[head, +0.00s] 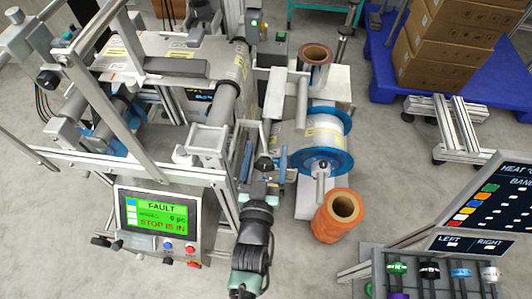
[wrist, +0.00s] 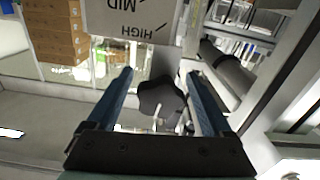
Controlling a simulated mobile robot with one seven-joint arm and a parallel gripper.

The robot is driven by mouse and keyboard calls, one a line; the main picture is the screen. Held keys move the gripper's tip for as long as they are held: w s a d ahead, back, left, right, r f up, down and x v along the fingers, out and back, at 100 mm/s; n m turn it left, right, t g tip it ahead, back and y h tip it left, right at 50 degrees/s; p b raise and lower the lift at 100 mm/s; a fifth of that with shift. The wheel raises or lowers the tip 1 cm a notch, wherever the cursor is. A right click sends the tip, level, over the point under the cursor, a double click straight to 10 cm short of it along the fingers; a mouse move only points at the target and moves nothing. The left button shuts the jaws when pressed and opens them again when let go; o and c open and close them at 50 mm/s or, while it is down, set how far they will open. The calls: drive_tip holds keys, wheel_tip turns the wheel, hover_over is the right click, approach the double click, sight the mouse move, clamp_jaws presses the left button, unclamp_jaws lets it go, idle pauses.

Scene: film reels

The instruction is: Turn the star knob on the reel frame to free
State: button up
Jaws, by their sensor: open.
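The black star knob (wrist: 162,100) shows in the wrist view between my two blue fingers, with a gap on each side. In the head view the dark knob (head: 263,163) is at the front of the reel frame, just ahead of my wrist. My gripper (wrist: 160,73) is open around the knob, apart from it; it also shows in the head view (head: 265,158). A grey label plate (wrist: 130,22) beside the knob reads MID and HIGH upside down. I cannot read a "free" mark or tell the knob's setting.
A blue-flanged film reel (head: 325,140) and an orange roll (head: 340,215) are right of my gripper. A fault panel (head: 158,220) is to the left. A metal post (wrist: 225,65) is close to the right finger.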

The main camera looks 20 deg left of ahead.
drive_tip(key=p+v, duration=0.1)
drive_tip(key=v, duration=1.2)
drive_tip(key=shift+w+r, duration=0.1)
